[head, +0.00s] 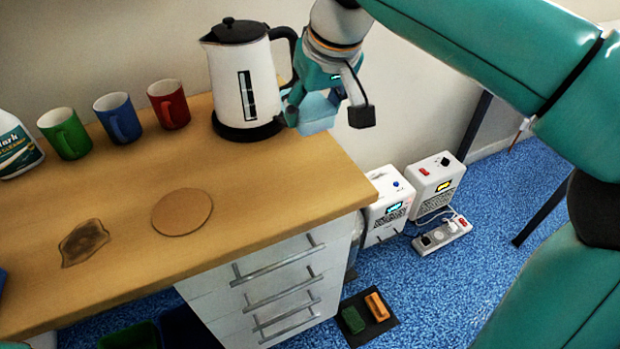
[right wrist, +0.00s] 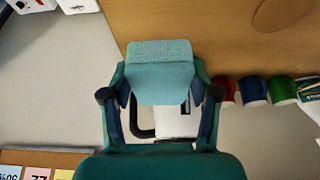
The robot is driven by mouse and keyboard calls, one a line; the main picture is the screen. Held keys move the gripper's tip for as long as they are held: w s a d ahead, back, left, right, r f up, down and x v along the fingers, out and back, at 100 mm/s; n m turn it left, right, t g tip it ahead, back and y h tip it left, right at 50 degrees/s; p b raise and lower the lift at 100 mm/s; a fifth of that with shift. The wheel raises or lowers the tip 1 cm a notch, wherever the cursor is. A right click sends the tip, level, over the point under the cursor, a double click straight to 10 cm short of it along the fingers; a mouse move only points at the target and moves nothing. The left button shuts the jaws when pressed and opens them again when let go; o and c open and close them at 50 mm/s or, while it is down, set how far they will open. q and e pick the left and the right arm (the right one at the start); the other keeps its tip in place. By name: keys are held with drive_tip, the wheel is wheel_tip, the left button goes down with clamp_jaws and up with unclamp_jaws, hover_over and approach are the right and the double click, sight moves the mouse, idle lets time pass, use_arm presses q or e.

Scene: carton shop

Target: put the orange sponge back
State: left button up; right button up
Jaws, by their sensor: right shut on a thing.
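The orange sponge (head: 377,306) lies on a black tray or mat (head: 384,333) on the blue floor, beside a green sponge (head: 353,320). My right gripper (head: 327,113) is at the table's back right corner, in front of the white kettle's right side. It is shut on a light blue sponge-like block (head: 316,113), well away from the orange sponge. The right wrist view shows this block (right wrist: 160,70) between both fingers. My left gripper is in neither view.
A kettle (head: 246,85), red (head: 169,103), blue (head: 118,117) and green (head: 64,132) mugs stand along the wooden table's back. A brown stain (head: 84,242) and round mat (head: 182,211) lie in front. White boxes (head: 388,205) and a power strip (head: 442,234) stand on the floor.

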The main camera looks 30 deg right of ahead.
sight(309, 182)
wheel_tip(309, 182, down, 15)
drive_tip(key=b, duration=0.3)
drive_tip(key=shift+r, duration=0.15)
drive_tip(key=o, duration=1)
use_arm(q)
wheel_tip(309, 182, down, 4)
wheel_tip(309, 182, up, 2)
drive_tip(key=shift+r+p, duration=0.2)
drive_tip(key=shift+p, duration=0.85)
use_arm(e)
drive_tip(key=v, duration=1.2)
